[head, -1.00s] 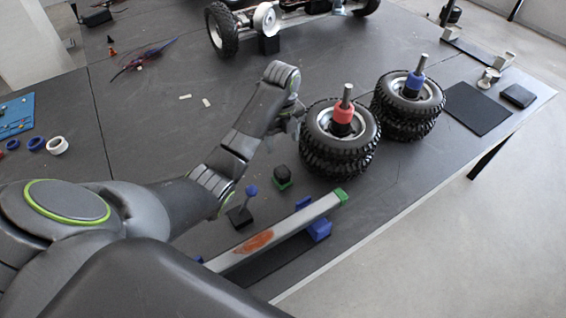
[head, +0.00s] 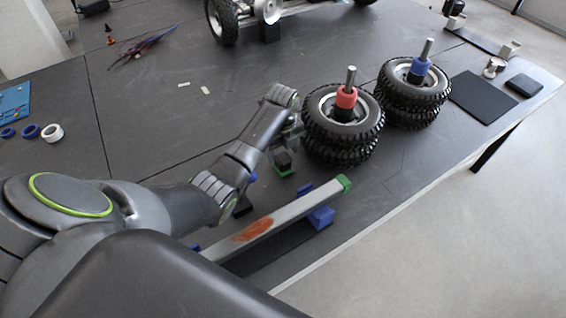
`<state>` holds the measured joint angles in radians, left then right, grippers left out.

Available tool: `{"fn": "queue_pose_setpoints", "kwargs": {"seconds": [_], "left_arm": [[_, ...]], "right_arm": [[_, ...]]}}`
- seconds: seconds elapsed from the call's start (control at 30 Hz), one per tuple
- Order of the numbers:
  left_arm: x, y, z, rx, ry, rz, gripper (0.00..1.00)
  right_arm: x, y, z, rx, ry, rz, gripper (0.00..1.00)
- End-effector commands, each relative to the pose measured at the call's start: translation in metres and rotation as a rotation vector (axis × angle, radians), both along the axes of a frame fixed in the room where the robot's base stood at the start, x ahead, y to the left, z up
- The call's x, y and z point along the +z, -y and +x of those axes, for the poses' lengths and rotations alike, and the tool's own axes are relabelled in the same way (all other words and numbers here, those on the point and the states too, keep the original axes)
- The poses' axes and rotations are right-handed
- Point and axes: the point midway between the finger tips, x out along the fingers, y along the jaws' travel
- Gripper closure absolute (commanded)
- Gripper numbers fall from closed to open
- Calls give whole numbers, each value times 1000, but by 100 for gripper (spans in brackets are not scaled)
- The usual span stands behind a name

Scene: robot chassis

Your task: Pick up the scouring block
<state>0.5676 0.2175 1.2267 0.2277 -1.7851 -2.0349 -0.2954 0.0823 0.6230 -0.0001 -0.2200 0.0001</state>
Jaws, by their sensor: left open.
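A small block with a black top and green base (head: 284,163), which looks like the scouring block, stands on the dark table between the arm and the nearer tyre stack. My left gripper (head: 294,136) hangs just above and behind it in the head view, between the block and the tyres. Its fingers are small and partly hidden by the wrist; it appears open with nothing in it. I cannot tell whether it touches the block. My right gripper is out of view.
Two tyre stacks on posts, with a red collar (head: 346,97) and a blue collar (head: 421,66), stand close to the right. A long grey bar (head: 285,214) with a green end lies in front on blue supports.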

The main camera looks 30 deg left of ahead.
Motion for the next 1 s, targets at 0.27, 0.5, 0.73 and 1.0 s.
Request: {"fn": "queue_pose_setpoints", "kwargs": {"seconds": [0.27, 0.5, 0.73, 1.0], "left_arm": [[-20, -1, 3, -1, -3, -1, 35], [-47, -2, 5, 0, -2, -1, 35], [-54, -3, 6, -1, 1, 0, 35], [-54, -3, 6, -1, 1, -1, 54]], "right_arm": [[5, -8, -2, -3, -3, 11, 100], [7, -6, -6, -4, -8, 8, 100], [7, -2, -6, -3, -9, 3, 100], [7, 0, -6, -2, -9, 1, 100]]}}
